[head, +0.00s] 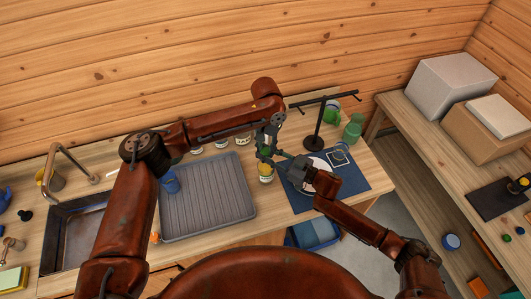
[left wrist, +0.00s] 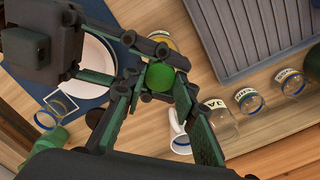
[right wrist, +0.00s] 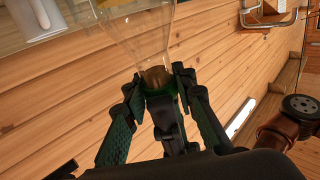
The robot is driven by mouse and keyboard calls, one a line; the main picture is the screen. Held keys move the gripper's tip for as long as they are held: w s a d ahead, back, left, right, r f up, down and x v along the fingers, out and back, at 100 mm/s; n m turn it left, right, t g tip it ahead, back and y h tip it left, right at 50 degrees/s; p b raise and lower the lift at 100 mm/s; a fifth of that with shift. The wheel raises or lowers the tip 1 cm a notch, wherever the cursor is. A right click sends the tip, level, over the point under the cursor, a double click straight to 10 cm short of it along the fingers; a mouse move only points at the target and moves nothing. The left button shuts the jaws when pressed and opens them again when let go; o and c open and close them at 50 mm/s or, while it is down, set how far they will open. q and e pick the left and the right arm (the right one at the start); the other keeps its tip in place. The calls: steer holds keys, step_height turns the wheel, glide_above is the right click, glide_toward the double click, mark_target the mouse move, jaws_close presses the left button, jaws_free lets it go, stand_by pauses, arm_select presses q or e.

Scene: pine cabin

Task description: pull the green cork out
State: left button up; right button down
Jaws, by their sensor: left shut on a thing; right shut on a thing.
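The green cork (left wrist: 160,77) shows as a round green top between the fingertips of my left gripper (left wrist: 158,88), which is shut on it. A clear glass bottle (right wrist: 145,35) flares away from the fingertips of my right gripper (right wrist: 155,82), which is shut around its neck. Something brownish shows inside the neck. In the head view my left gripper (head: 266,148) comes from above and my right gripper (head: 290,167) from the right, meeting over the yellowish bottle body (head: 266,172). The fingers hide the joint between cork and neck.
A blue mat (head: 350,180) with a white plate (head: 322,162), a black stand (head: 314,143) and a green bottle (head: 353,128) are at right.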

arm_select(q)
steer(key=shift+r, duration=0.15)
jaws_close()
steer(key=shift+d+r, duration=0.1)
steer(key=shift+r, duration=1.5)
arm_select(e)
steer(key=shift+d+f, duration=0.1)
steer(key=shift+f, duration=0.3)
arm_select(q)
steer(key=shift+r, duration=0.9)
arm_select(e)
steer(key=shift+r, duration=0.1)
steer(key=shift+r, duration=0.1)
steer(key=c, duration=1.5)
jaws_free()
steer(key=shift+r, duration=0.15)
steer(key=v, duration=1.2)
